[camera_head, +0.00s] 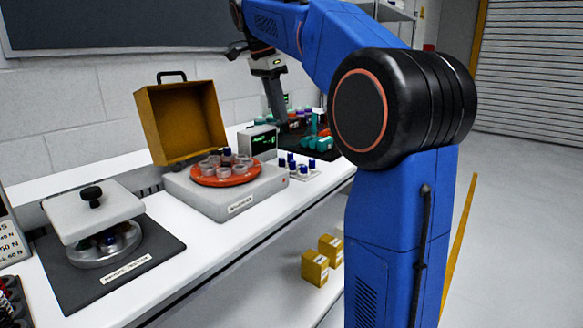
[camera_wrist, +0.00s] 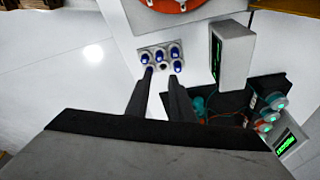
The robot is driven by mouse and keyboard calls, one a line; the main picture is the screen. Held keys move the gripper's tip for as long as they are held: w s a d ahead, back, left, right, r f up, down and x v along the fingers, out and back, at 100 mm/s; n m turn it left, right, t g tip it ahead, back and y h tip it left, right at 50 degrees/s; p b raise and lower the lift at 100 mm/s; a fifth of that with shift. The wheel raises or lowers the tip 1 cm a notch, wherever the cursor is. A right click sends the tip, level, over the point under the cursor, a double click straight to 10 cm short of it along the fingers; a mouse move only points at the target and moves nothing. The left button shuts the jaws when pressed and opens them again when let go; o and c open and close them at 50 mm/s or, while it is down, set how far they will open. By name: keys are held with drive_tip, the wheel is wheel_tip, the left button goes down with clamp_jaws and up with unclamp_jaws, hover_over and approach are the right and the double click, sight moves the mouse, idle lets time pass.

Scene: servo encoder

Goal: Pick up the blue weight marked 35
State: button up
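Several small dark-blue weights (camera_head: 302,166) stand on a small pale holder (camera_head: 306,177) on the bench. In the wrist view, the weights (camera_wrist: 158,56) sit in rows on the holder (camera_wrist: 166,76), with what looks like an empty hole in the front row. No number can be read, so I cannot tell which weight is marked 35. My gripper (camera_wrist: 161,82) is open, and nothing shows between its fingers. Its left fingertip overlaps a front-row weight in the picture; contact cannot be told. In the head view my gripper (camera_head: 280,114) hangs over the bench, behind the holder.
An orange turntable (camera_head: 226,180) with clear cups on a grey base is left of the holder. A green-display box (camera_wrist: 232,55) stands close right of the holder in the wrist view. A dark mat with teal items (camera_wrist: 271,103) lies nearby. A yellow lid (camera_head: 182,122) stands open.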

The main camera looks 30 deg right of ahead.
sight(292, 161)
drive_tip(key=x, duration=1.5)
drive_tip(key=shift+a+f, duration=0.15)
clamp_jaws()
